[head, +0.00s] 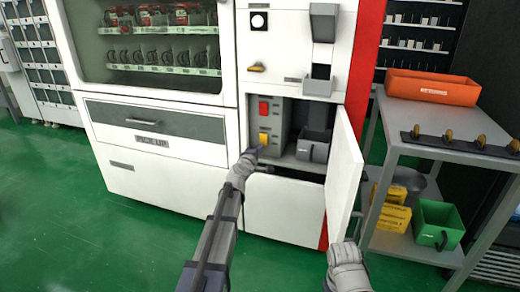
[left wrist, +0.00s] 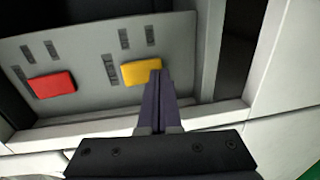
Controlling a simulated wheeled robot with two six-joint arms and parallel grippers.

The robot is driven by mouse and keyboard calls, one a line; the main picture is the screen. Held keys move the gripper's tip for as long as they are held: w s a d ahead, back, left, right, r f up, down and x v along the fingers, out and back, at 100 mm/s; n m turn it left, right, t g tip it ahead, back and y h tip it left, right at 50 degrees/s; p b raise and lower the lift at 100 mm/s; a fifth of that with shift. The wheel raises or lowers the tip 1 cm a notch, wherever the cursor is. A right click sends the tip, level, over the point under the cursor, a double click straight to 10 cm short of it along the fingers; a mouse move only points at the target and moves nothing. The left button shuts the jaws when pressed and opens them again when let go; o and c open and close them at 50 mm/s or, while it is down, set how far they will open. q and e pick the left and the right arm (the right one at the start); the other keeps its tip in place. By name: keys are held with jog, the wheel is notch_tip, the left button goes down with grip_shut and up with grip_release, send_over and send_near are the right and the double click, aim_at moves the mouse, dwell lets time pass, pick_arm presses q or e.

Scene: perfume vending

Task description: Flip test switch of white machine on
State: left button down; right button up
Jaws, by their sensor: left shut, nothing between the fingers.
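The white machine (head: 285,205) stands ahead with its lower right compartment open and its small door (head: 343,170) swung out to the right. Inside is a grey panel with a red switch (head: 264,108) above a yellow switch (head: 264,138). In the left wrist view the red switch (left wrist: 52,85) is left of the yellow switch (left wrist: 141,73). My left gripper (head: 258,150) is shut and empty. Its fingertips (left wrist: 157,76) overlap the yellow switch's edge; I cannot tell whether they touch. My right arm shows at the lower right, its fingers unclear near the door's bottom (head: 345,246).
A grey box (head: 313,150) sits in the compartment, right of the panel. A grey table (head: 415,115) on the right bears an orange tray (head: 432,90), with yellow boxes (head: 390,215) and a green bin (head: 437,225) below. The green floor (head: 110,245) at the left is clear.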

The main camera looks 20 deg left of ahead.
pick_arm(q)
jog(key=s+f+b, duration=0.1)
jog(key=s, duration=1.2)
jog(key=shift+f, duration=0.25)
jog(key=s+d+f+m+g+h+p, duration=0.2)
jog(key=s+d+m+g, duration=0.15)
jog(key=d, duration=0.35)
jog(key=s+d+f+m+g+h+p, duration=0.1)
jog(key=s+d+m+g+h+p, duration=0.15)
jog(key=d+m, duration=0.4)
jog(key=s+d+f+m+g+h+p, duration=0.1)
jog(key=s+d+f+m+g+p, duration=0.2)
jog(key=d, duration=0.6)
jog(key=s+d+m+g+y+p, duration=0.1)
jog(key=s+m+g+y+p, duration=0.65)
jog(key=s, duration=1.35)
notch_tip(320, 180, up, 38)
jog(key=m+p, duration=0.1)
jog(key=p, duration=3.4)
jog(key=shift+s+f+h, duration=0.15)
jog(key=shift+f+h, duration=0.05)
jog(key=shift+h, duration=0.2)
